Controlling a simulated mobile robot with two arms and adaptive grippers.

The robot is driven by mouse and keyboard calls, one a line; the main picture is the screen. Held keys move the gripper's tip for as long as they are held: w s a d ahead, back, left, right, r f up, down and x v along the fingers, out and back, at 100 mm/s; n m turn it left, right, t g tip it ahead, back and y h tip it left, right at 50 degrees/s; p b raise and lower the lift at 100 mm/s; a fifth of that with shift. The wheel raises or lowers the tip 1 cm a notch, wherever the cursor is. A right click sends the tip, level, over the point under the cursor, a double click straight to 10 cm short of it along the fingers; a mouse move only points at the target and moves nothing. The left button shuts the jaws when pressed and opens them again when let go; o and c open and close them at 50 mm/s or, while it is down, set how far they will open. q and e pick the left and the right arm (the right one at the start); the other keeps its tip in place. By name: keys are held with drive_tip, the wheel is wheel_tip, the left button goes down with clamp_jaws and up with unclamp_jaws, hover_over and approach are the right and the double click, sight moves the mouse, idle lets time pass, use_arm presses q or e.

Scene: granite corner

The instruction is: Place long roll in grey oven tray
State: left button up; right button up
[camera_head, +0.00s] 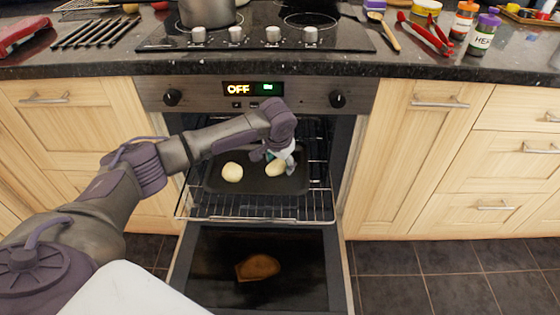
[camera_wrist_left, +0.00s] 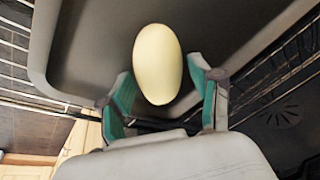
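A pale, long roll (camera_head: 275,169) lies in the dark grey oven tray (camera_head: 213,187), at the right side in the head view. A rounder pale roll (camera_head: 232,172) lies in the tray to its left. My left gripper (camera_head: 283,158) is inside the oven, just over the long roll. In the left wrist view, the long roll (camera_wrist_left: 158,64) lies between and beyond the green-padded fingers of the left gripper (camera_wrist_left: 162,88). The fingers are apart, with gaps visible on both sides of the roll. The tray (camera_wrist_left: 228,22) lies behind it. My right gripper is out of view.
The tray rests on a pulled-out wire rack (camera_head: 255,208). The oven door (camera_head: 205,292) is folded down, with a brown flat patch (camera_head: 257,267) on it. Cabinets flank the oven.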

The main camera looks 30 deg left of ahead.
use_arm(q)
drive_tip(key=shift+o, duration=0.2)
drive_tip(key=shift+r, duration=0.2)
drive_tip(key=p+v, duration=0.3)
drive_tip(key=v, duration=0.9)
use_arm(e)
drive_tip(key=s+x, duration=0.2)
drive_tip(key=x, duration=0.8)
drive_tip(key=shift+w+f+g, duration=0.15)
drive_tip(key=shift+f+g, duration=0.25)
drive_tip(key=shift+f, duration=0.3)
use_arm(q)
drive_tip(key=shift+s+a+f, duration=0.1)
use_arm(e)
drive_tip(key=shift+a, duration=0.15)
